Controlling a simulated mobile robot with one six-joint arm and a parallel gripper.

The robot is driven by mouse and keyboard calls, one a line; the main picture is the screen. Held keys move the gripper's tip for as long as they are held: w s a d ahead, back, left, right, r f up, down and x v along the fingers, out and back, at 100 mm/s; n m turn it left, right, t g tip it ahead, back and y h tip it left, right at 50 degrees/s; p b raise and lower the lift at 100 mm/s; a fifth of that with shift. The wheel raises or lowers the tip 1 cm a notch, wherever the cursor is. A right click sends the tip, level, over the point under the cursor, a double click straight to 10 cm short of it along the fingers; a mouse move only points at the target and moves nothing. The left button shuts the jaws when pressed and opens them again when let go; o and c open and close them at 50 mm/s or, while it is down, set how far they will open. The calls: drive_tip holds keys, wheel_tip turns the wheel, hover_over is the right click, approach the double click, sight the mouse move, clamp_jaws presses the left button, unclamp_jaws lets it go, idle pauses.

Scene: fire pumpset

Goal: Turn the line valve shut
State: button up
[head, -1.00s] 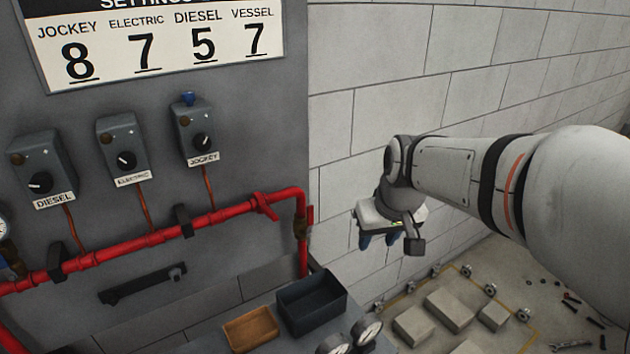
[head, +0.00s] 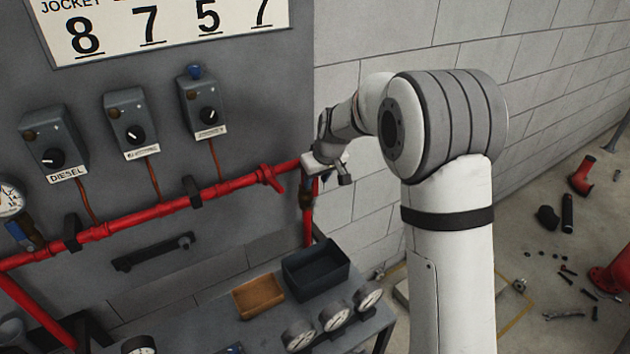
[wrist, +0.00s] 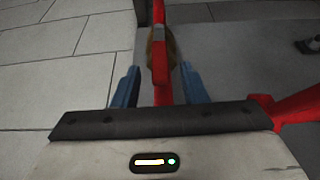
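The line valve (head: 305,196) has a brass body on the vertical red pipe at the right end of the pipe run. Its red lever (wrist: 161,65) shows in the wrist view, lying in line with the pipe, with the brass body partly hidden behind it. My gripper (wrist: 158,84) is open, with one blue finger on each side of the lever. Gaps show between the fingers and the lever, so it does not look gripped. In the head view my gripper (head: 322,172) is at the pipe's corner and hides part of the valve.
The red horizontal pipe (head: 130,220) runs left along the grey panel, with a red fitting (head: 269,177) close left of my gripper. Below are a dark bin (head: 316,285), an orange tray (head: 258,310) and several gauges (head: 333,317). A block wall (head: 375,210) stands on the right.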

sight(315, 193)
drive_tip(key=shift+x, duration=1.35)
drive_tip(key=shift+c, duration=0.6)
clamp_jaws()
